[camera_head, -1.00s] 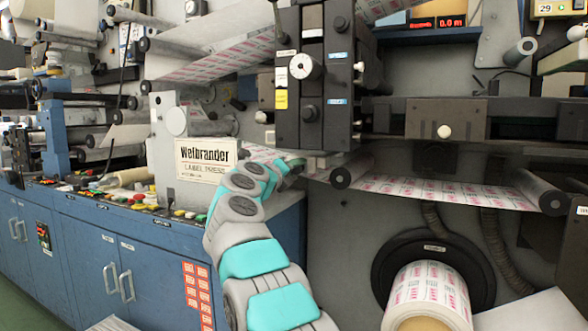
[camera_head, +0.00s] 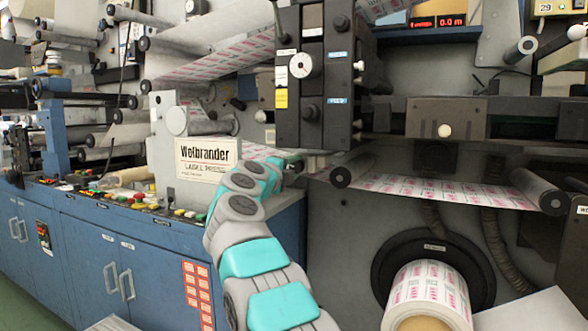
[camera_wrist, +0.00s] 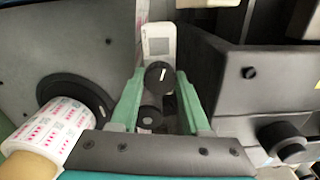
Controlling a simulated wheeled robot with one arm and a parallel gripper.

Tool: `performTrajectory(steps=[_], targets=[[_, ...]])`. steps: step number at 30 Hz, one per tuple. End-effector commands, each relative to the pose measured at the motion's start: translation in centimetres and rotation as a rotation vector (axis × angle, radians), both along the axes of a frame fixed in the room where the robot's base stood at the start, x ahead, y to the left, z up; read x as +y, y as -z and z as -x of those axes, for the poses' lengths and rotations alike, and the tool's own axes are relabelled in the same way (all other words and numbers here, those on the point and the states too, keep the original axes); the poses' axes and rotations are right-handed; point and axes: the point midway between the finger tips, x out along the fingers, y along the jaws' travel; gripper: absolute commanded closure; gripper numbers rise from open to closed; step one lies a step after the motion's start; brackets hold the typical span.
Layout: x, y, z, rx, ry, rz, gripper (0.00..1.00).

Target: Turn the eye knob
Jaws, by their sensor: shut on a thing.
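In the wrist view, a round black knob with a white pointer line (camera_wrist: 159,75) sits between my two green fingertips, below a pale plate (camera_wrist: 159,38). I take it to be the eye knob; its marking is too small to read. My gripper (camera_wrist: 159,82) is shut on this knob, a finger on each side. The white line is tilted slightly off upright. A second dark knob (camera_wrist: 151,116) shows nearer, between the fingers. In the head view my arm reaches to below the black control panel (camera_head: 314,90); the fingertips and the held knob are hidden there.
A printed label roll (camera_wrist: 52,130) is at the left in the wrist view, and a dark housing with a black knob (camera_wrist: 283,140) at the right. In the head view, printed web (camera_head: 450,190) runs right of my arm, and a blue cabinet (camera_head: 130,265) stands left.

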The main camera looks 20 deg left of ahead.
Motion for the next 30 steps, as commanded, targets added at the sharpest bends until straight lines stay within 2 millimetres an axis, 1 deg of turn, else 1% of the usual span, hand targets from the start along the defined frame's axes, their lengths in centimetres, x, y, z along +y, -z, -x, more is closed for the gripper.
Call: performTrajectory(steps=[12,13,18,21,30], targets=[[0.18,0.10,0.06,0.001,-0.003,0.007,1.00],[0.18,0.10,0.06,0.001,-0.003,0.007,0.52],[0.12,0.06,0.04,0.001,-0.002,0.007,0.33],[0.09,0.04,0.03,0.000,-0.001,0.006,0.23],[0.07,0.05,0.19,0.001,-0.001,0.006,0.23]])
